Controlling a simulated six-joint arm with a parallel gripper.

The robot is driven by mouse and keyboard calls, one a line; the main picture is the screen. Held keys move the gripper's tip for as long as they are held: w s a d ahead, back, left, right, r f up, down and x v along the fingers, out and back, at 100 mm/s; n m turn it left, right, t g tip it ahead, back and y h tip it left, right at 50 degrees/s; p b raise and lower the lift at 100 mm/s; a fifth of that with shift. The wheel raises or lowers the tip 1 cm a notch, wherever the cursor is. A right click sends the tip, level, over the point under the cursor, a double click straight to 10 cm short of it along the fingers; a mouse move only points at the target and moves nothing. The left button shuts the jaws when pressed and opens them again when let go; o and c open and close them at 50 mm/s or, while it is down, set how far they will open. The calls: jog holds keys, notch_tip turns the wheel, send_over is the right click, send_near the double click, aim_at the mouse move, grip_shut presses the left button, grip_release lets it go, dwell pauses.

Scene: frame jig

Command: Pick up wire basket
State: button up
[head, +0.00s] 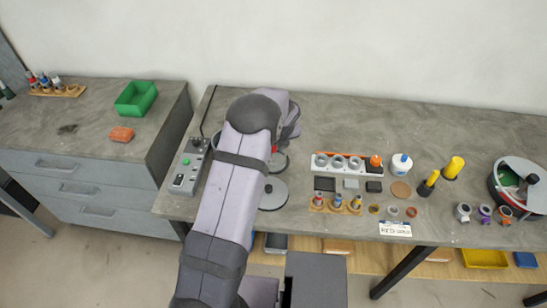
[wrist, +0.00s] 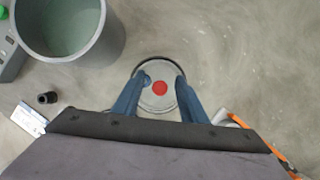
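My gripper (wrist: 163,80) shows in the wrist view with its two blue fingers spread apart. Below and between them is a round, pale, disc-like thing (wrist: 149,99) with a dark curved rim and a red centre. The fingers overlap its sides in the picture; I cannot tell whether they touch it. Nothing in view is clearly a wire basket, and I cannot tell whether this round thing is it. In the head view my arm hides the fingertips over the grey workbench (head: 330,110).
A grey round container (wrist: 109,42) stands at the upper left in the wrist view. In the head view, a control box (head: 188,165) is left of my arm, a grey disc (head: 274,194) right of it. A white socket strip (head: 347,170) and several small parts lie further right.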

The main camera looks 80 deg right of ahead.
jog(key=shift+c, duration=0.6)
grip_shut()
jog(key=shift+r, duration=0.15)
notch_tip(320, 180, up, 10)
jog(key=shift+f+b, duration=0.15)
jog(key=shift+b, duration=1.05)
jog(key=shift+r, duration=0.2)
jog(key=shift+r+p, duration=0.1)
jog(key=shift+p, duration=0.2)
jog(key=shift+r+p, duration=0.5)
jog(key=shift+p, duration=0.25)
